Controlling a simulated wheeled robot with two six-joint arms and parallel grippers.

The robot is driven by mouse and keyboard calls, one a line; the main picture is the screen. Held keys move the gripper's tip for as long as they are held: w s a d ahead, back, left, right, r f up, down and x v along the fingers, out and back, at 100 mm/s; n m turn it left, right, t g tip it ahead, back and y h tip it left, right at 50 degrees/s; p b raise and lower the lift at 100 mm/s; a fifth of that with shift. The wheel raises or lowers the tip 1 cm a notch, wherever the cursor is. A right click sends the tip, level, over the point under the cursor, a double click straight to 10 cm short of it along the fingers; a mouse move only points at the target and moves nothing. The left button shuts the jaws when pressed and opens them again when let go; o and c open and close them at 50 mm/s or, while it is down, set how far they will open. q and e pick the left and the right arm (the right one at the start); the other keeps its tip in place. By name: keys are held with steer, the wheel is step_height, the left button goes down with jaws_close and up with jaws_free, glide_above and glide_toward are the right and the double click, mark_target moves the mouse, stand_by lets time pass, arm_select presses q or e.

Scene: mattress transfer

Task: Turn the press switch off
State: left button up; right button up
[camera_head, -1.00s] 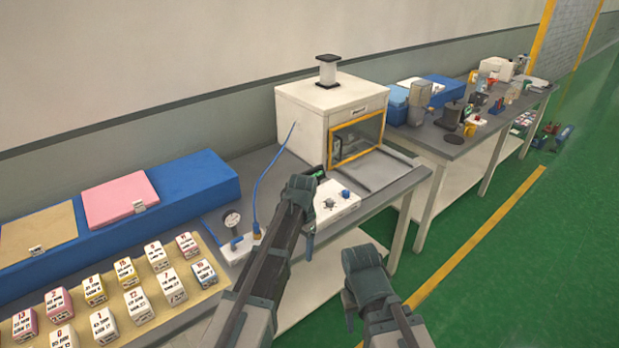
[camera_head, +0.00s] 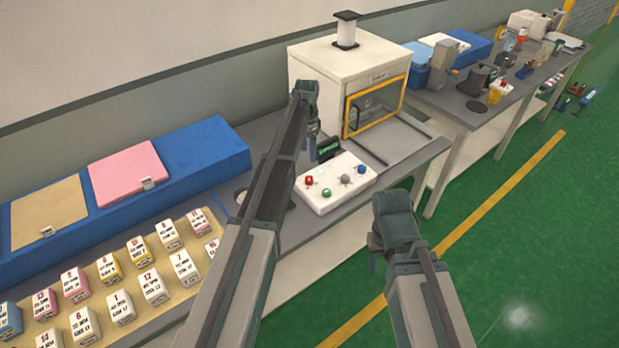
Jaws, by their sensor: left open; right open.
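A white control box (camera_head: 320,207) lies on the grey bench in front of the press. On its top are a red button (camera_head: 309,181), a green button (camera_head: 327,193), a grey metal switch (camera_head: 345,180) and a blue knob (camera_head: 361,169). I cannot tell which of them is the press switch. My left gripper (camera_head: 314,143) is open, above and behind the box's back left edge, apart from the controls. My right gripper (camera_head: 374,246) is open and empty, in front of the bench and lower right of the box.
A white press cabinet (camera_head: 335,65) with a yellow-framed door stands behind the box. A blue case (camera_head: 205,150) and a tray of several labelled blocks (camera_head: 160,262) are at the left. A second table (camera_head: 440,103) with tools stands at the right. Green floor (camera_head: 540,230) is open at right.

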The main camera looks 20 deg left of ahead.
mark_target(309, 178)
arm_select(q)
steer(key=f+b, duration=1.2)
steer(key=shift+s+d+f, duration=0.2)
steer(key=shift+s+f, duration=0.05)
steer(key=shift+f, duration=0.05)
jaws_close()
